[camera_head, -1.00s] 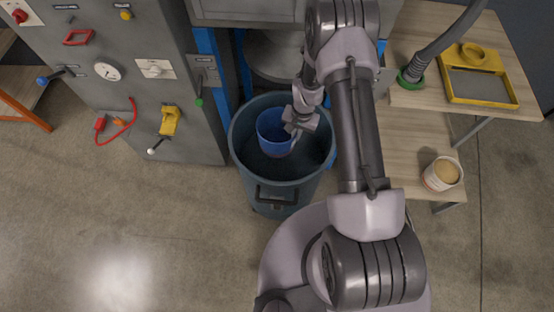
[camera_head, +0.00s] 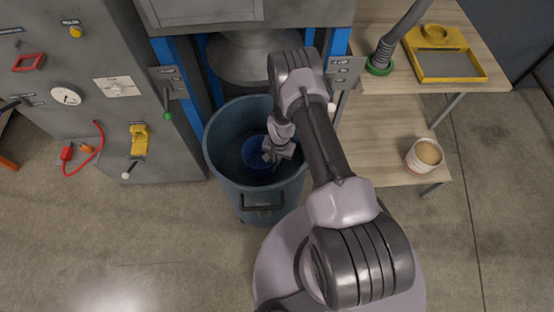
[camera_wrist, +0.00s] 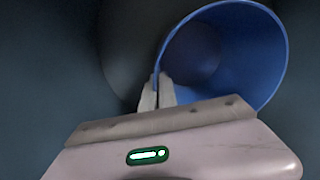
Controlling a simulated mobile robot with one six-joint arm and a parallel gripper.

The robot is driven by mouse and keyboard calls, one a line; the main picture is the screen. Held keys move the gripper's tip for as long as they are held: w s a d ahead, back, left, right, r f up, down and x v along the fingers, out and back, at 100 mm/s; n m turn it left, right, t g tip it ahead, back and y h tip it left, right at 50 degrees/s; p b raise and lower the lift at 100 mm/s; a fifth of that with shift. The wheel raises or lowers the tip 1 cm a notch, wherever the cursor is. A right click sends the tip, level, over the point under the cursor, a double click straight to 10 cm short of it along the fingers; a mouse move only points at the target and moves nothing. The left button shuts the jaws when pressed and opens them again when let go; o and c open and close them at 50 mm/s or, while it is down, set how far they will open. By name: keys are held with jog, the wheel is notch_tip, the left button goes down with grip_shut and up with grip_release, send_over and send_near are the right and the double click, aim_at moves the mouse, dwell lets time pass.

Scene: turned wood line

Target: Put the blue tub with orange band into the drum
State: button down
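The blue tub (camera_head: 257,152) is down inside the dark blue-grey drum (camera_head: 222,165), below its rim. In the wrist view the tub (camera_wrist: 245,62) is open-mouthed and tilted in the picture, and its near wall runs between my gripper's fingers. My gripper (camera_head: 270,152) reaches into the drum and is shut on the tub's rim; its fingertips (camera_wrist: 157,92) show on both sides of the wall. The tub's orange band is not visible now. Whether the tub touches the drum's floor I cannot tell.
A grey cabinet (camera_head: 60,115) with levers and a red cable stands left of the drum. A press with blue posts (camera_head: 180,90) stands behind. A wooden bench (camera_head: 375,130) at right holds a white-and-tan tub (camera_head: 424,157) and a yellow tray (camera_head: 445,66).

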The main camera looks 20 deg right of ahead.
jog(key=shift+f, duration=0.25)
jog(key=c, duration=1.7)
grip_release()
jog(key=shift+r, duration=0.1)
